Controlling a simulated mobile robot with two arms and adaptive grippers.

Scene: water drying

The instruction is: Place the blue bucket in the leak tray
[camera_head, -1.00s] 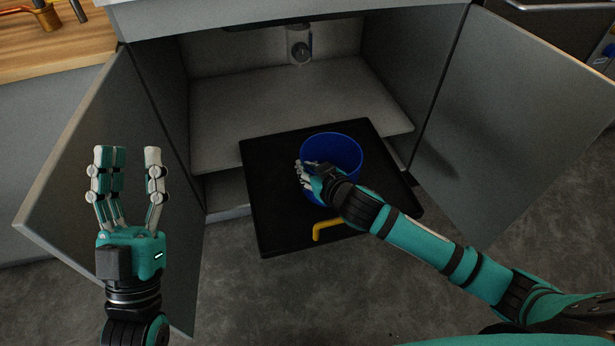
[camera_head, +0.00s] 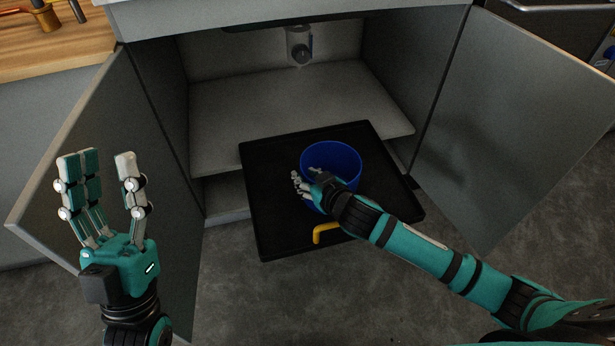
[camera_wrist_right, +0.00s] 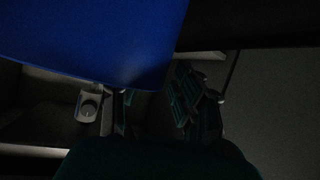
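The blue bucket (camera_head: 345,158) stands upright on the black leak tray (camera_head: 270,195), right of its middle. The tray sticks out from the open cabinet and has a yellow handle (camera_head: 325,232) at its front. My right gripper (camera_head: 305,180) is at the bucket's left front rim, fingers spread away from its wall; my wrist hides part of the bucket. In the right wrist view the bucket (camera_wrist_right: 95,40) fills the upper left, and dark fingers stand apart below it. My left gripper (camera_head: 103,170) is open and empty, in front of the left cabinet door.
The cabinet doors stand open at left (camera_head: 100,150) and right (camera_head: 510,110). A shelf (camera_head: 290,110) lies behind the tray, with a grey pipe fitting (camera_head: 299,45) above it. A wooden counter (camera_head: 60,50) is at upper left. The floor (camera_head: 330,300) in front is clear.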

